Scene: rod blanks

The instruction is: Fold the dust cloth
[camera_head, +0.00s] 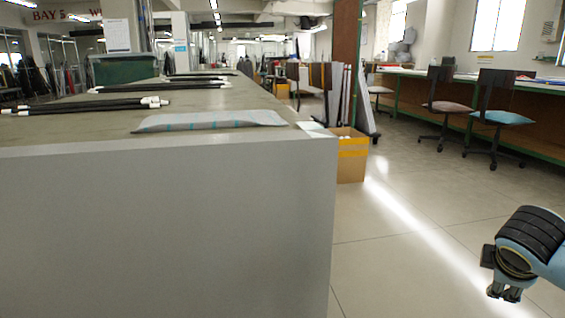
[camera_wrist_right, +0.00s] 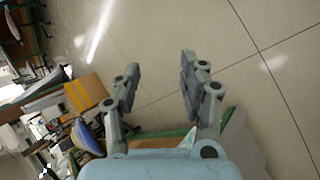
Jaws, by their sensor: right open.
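The dust cloth (camera_head: 210,120) is a pale grey cloth with light blue marks. It lies flat near the front right edge of the long table (camera_head: 165,215) in the head view. My right gripper (camera_head: 503,292) hangs over open floor at the lower right of the head view, well apart from the cloth. In the right wrist view my right gripper (camera_wrist_right: 152,85) is open, with nothing between its fingers and tiled floor beyond. I cannot make out the cloth in the wrist view. My left gripper is not in view.
Dark rods with white ends (camera_head: 95,105) lie on the table left of the cloth, with more rods behind. A green bin (camera_head: 124,68) stands farther back. A cardboard box (camera_head: 351,160) stands on the floor past the table's right side. Chairs (camera_head: 497,115) stand at right; the floor between is clear.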

